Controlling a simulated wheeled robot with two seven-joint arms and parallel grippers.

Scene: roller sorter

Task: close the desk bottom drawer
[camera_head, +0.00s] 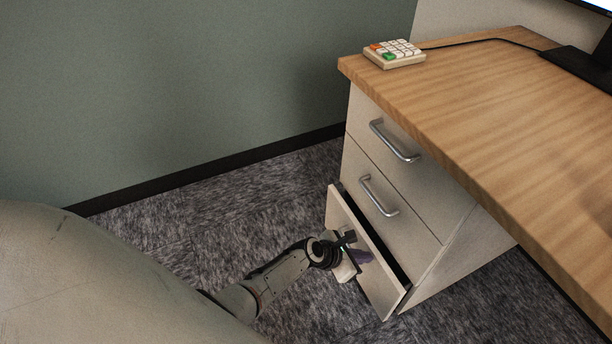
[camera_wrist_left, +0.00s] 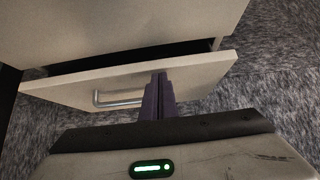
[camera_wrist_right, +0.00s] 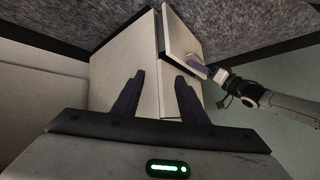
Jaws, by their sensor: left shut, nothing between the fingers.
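The desk bottom drawer (camera_head: 384,290) stands slightly open in the head view. A dark gap shows behind the top edge of its pale front. In the left wrist view the drawer front (camera_wrist_left: 195,75) crosses the middle, with its metal handle (camera_wrist_left: 115,98) left of my fingers. My left gripper (camera_head: 364,257) is shut and empty, with its dark fingertips (camera_wrist_left: 160,80) at the drawer front beside the handle. Whether they touch it I cannot tell. My right gripper (camera_wrist_right: 157,88) shows only in its own wrist view, open and empty, facing the desk cabinet from a distance.
The two upper drawers, top (camera_head: 385,125) and middle (camera_head: 365,170), are closed, with protruding handles. The wooden desktop (camera_head: 480,110) overhangs them and carries a keypad (camera_head: 394,54) and a monitor stand (camera_head: 585,68). Carpet (camera_head: 220,235) is clear left of the drawer, up to the green wall.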

